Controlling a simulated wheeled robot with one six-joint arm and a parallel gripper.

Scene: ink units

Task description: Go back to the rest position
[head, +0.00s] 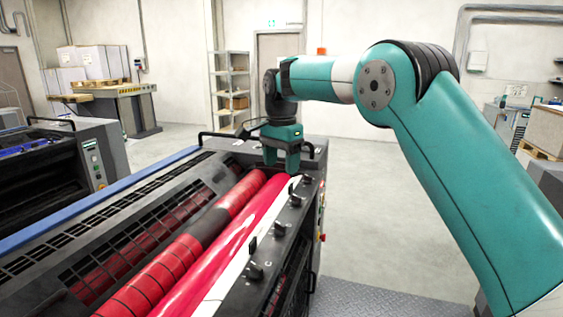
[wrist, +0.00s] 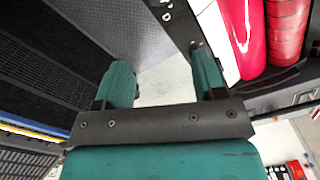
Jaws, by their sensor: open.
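My gripper (head: 281,163) is at the far end of the ink unit (head: 130,205), fingers pointing down, close to the far ends of the rollers. It also shows in the wrist view (wrist: 163,78), where its two teal fingers are apart with nothing between them. My teal arm reaches in from the right of the head view. Whether the fingertips touch the unit cannot be told.
A red roller (head: 165,272) and a glossy pink roller (head: 220,247) lie along the unit beside a rail with several black knobs (head: 254,271). Another machine (head: 60,165) stands at left. Shelves (head: 232,90) stand at the back. Floor on the right (head: 370,220) is clear.

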